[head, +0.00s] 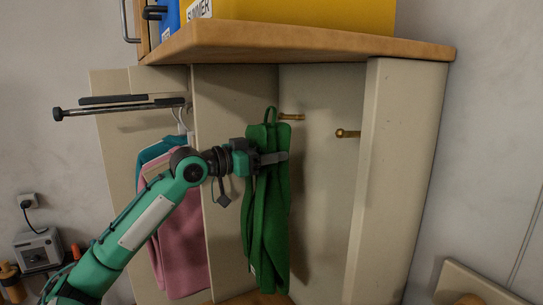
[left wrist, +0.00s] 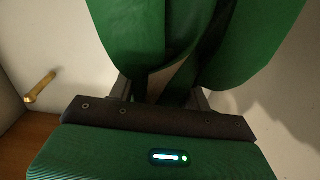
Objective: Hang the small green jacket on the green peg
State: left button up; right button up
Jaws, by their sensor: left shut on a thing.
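The small green jacket (head: 268,220) hangs down in front of the cabinet's back panels, with a narrow loop at its top. My left gripper (head: 272,158) is shut on the jacket's upper part; the jacket also fills the top of the left wrist view (left wrist: 130,35). A brass-coloured peg (head: 291,117) sticks out just right of the loop; I cannot tell whether the loop is around it or only beside it. A second brass-coloured peg (head: 347,133) is farther right and bare. No peg looks green. My right gripper is not in view.
A wooden shelf (head: 300,45) with a yellow box (head: 300,12) is above. Pink (head: 180,240) and teal (head: 160,150) garments hang at the left, near a dark rail (head: 115,104). A cream side panel (head: 395,180) bounds the right.

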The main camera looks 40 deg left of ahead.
pick_arm(q)
jog(key=shift+s, duration=0.25)
jog(key=b+v, duration=0.4)
jog(key=v, duration=0.3)
jog(key=shift+s, duration=0.3)
jog(key=shift+a+r, duration=0.1)
